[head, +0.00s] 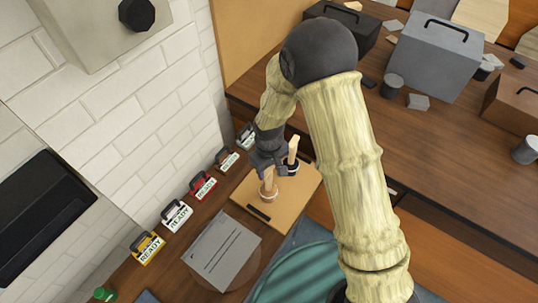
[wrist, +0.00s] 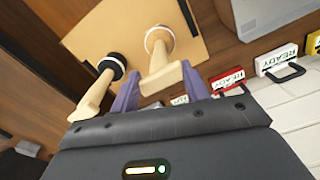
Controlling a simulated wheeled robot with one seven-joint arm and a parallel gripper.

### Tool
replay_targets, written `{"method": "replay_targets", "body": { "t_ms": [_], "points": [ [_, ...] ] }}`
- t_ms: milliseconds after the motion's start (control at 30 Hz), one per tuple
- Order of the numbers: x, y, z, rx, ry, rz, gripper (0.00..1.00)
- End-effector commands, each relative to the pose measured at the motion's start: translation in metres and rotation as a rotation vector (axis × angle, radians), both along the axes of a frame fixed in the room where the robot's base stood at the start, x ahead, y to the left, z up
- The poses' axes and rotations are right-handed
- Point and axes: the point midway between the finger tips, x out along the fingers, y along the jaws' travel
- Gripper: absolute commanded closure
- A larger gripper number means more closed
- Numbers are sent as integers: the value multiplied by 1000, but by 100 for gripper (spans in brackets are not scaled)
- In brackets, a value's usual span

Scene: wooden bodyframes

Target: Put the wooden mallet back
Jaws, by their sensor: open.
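A pale wooden mallet (head: 268,193) stands head down on a tan board (head: 306,187), its handle pointing up. A second pale-handled tool with a black head (head: 290,166) stands beside it. My gripper (head: 267,165) is above the board, at the handles. In the wrist view the open purple fingers of my gripper (wrist: 159,88) stand either side of the pale mallet's handle (wrist: 163,78); whether they touch it I cannot tell. The black-headed tool (wrist: 108,68) is outside the fingers, close to the left one. The board (wrist: 195,50) lies beyond.
Several cards reading READY stand along the white brick wall, including a red one (head: 203,186) and a yellow one (head: 147,247). A grey sheet (head: 222,250) lies in front of the board. Grey boxes (head: 436,55) and cups (head: 392,85) stand on the bench behind.

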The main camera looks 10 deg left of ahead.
Motion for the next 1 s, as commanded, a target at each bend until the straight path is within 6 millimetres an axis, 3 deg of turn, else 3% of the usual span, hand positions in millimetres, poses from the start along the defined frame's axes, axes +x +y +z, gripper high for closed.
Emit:
{"method": "replay_targets", "body": {
  "t_ms": [533, 1000],
  "points": [
    [0, 0, 78, 1, -2, -1, 54],
    [0, -1, 87, -1, 1, 0, 54]
  ]
}}
